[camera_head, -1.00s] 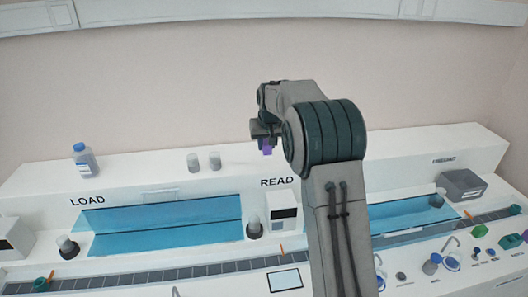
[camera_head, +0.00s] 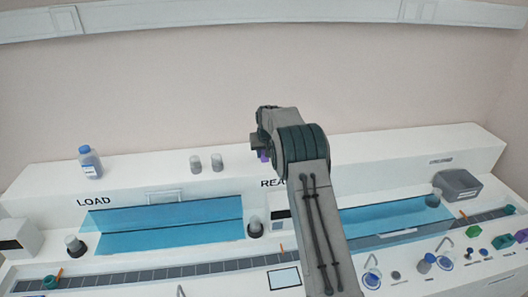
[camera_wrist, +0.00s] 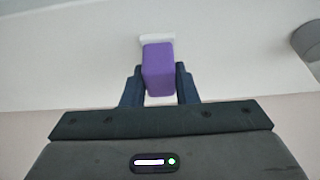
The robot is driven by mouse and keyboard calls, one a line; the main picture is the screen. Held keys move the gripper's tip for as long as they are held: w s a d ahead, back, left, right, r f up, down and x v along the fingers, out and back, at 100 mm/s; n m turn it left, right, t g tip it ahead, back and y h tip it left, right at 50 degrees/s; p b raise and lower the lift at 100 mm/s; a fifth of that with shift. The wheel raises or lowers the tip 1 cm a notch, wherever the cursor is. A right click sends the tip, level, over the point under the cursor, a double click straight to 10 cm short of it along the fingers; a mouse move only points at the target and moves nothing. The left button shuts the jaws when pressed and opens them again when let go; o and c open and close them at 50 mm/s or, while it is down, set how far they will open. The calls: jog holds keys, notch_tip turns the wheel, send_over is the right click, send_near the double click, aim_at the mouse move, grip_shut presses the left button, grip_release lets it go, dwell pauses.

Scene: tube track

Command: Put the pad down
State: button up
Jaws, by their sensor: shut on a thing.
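The pad is a purple block with a white end. In the wrist view the purple part (camera_wrist: 158,70) sits between the fingers, and its white end (camera_wrist: 157,38) points away from my gripper. My gripper (camera_wrist: 158,88) is shut on the pad. In the head view my gripper (camera_head: 262,142) is in front of the back ledge, above the READ label, and only a small bit of the purple pad (camera_head: 264,156) shows beneath it. The arm hides part of the READ area. I cannot tell whether the pad's white end touches the ledge surface.
A blue-capped bottle (camera_head: 90,163) and two small grey cups (camera_head: 206,163) stand on the back ledge (camera_head: 140,172), left of my gripper. A grey box (camera_head: 458,185) is at the right. Blue panels (camera_head: 165,232) and a dark track (camera_head: 150,275) lie in front.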

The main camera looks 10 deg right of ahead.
jog(key=shift+f, duration=0.25)
jog(key=shift+f, duration=0.2)
jog(key=o, duration=1)
jog(key=shift+o, duration=0.2)
jog(key=shift+r, duration=0.1)
